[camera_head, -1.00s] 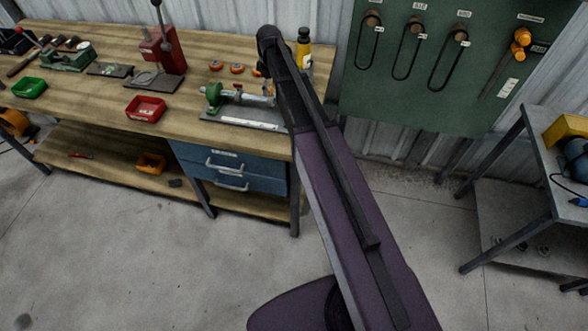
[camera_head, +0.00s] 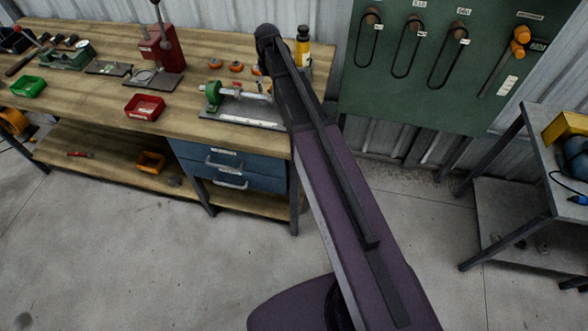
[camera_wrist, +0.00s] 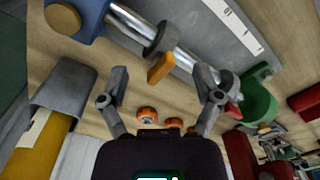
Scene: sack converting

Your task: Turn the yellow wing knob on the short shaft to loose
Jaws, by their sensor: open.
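The yellow wing knob (camera_wrist: 161,68) shows in the wrist view as a flat orange-yellow tab on a dark grey collar (camera_wrist: 165,38). The collar sits around a bright metal shaft (camera_wrist: 187,60). The shaft runs from a blue block (camera_wrist: 82,14) to a green stand (camera_wrist: 259,98). My gripper (camera_wrist: 160,88) is open, with one finger on each side of the knob's line. The knob appears between and slightly beyond the fingertips, apparently untouched. In the head view the shaft (camera_head: 248,90) and green stand (camera_head: 213,95) show, but my arm hides the knob end.
A yellow bottle (camera_head: 302,50) stands behind my arm; it is close by a finger in the wrist view (camera_wrist: 45,140). Orange rings (camera_wrist: 147,114) lie beyond the fingers. A red bin (camera_head: 145,107) and red press (camera_head: 160,50) stand left on the wooden bench (camera_head: 100,95).

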